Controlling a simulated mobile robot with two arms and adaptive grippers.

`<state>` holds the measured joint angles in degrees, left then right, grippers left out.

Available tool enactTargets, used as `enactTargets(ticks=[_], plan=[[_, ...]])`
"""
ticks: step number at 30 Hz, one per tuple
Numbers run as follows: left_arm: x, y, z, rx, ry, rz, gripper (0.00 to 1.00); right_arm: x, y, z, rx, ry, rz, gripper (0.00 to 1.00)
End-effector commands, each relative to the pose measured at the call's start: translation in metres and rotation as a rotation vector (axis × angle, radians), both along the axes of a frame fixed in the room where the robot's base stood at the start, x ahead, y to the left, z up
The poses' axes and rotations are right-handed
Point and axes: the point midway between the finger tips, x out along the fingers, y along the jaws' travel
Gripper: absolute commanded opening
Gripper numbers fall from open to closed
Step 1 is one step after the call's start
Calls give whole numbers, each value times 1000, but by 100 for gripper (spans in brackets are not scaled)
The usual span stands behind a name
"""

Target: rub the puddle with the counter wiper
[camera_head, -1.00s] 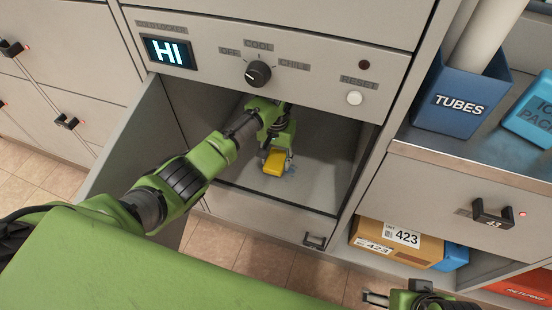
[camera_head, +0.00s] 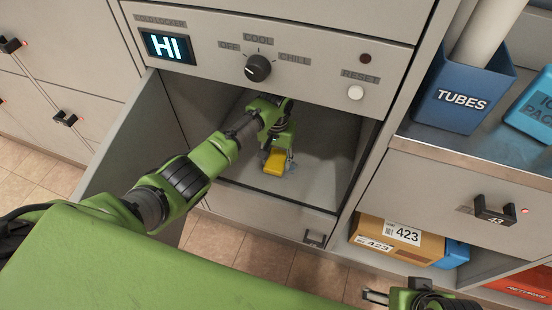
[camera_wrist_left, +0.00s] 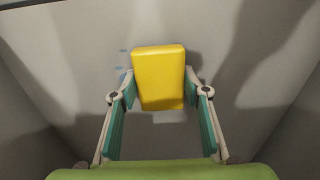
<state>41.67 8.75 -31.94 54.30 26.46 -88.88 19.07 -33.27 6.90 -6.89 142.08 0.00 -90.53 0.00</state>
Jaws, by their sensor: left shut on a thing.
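The yellow counter wiper (camera_head: 274,162) is low on the floor inside the open cold locker (camera_head: 325,165). My left gripper (camera_head: 277,150) reaches in and is shut on the wiper. In the left wrist view, the wiper (camera_wrist_left: 159,78) sits between the two fingertips of my left gripper (camera_wrist_left: 160,90). A faint bluish puddle (camera_head: 292,166) shows just right of the wiper; the wiper and gripper hide part of it. Small bluish marks of the puddle (camera_wrist_left: 122,68) show left of the wiper in the wrist view. My right gripper (camera_head: 376,297) is at the bottom edge, empty, with its fingers apart.
The locker's open door (camera_head: 135,150) stands at the left. A blue tubes bin (camera_head: 462,95) and a cardboard box (camera_head: 400,240) are at the right.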

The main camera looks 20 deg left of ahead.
Motion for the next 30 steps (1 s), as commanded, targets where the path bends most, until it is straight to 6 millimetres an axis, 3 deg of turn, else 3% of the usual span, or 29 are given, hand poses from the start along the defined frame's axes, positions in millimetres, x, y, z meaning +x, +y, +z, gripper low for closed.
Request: enactTargets(ticks=[12,20,30], plan=[[-1,-33,3,-1,0,-1,25,0,0,13,0,0,0,82],[-1,-42,2,0,0,-1,25,0,0,14,0,0,0,82],[-2,-69,-1,-1,0,-1,25,0,0,15,0,-1,0,82]])
